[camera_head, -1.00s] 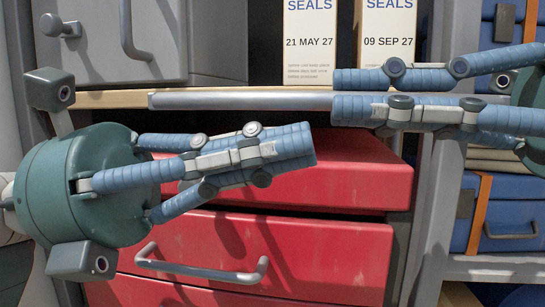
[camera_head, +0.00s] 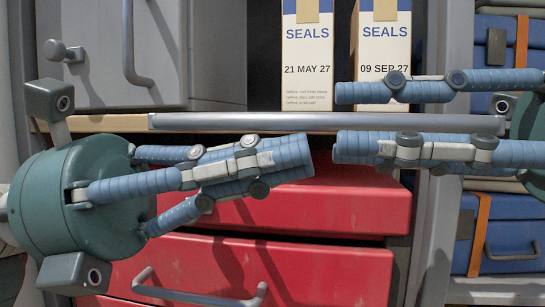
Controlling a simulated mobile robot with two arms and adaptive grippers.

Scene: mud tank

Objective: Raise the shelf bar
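The shelf bar (camera_head: 240,122) is a grey metal rod lying level along the front edge of the wooden shelf. My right gripper (camera_head: 338,120) comes in from the right. Its fingers are spread, one above and others below the bar, which runs through the gap between them. Gaps show between the bar and the upper finger; contact at the lower fingers is unclear. My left gripper (camera_head: 305,158) is below the bar, in front of the red drawers. Its fingers are together at the tips, with nothing visible held.
Two seal boxes, one dated 21 May 27 (camera_head: 307,50) and one dated 09 Sep 27 (camera_head: 385,45), stand on the shelf behind the bar. A grey cabinet (camera_head: 90,60) is at upper left. Red drawers (camera_head: 300,270) are below. Blue cases (camera_head: 512,235) are at right.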

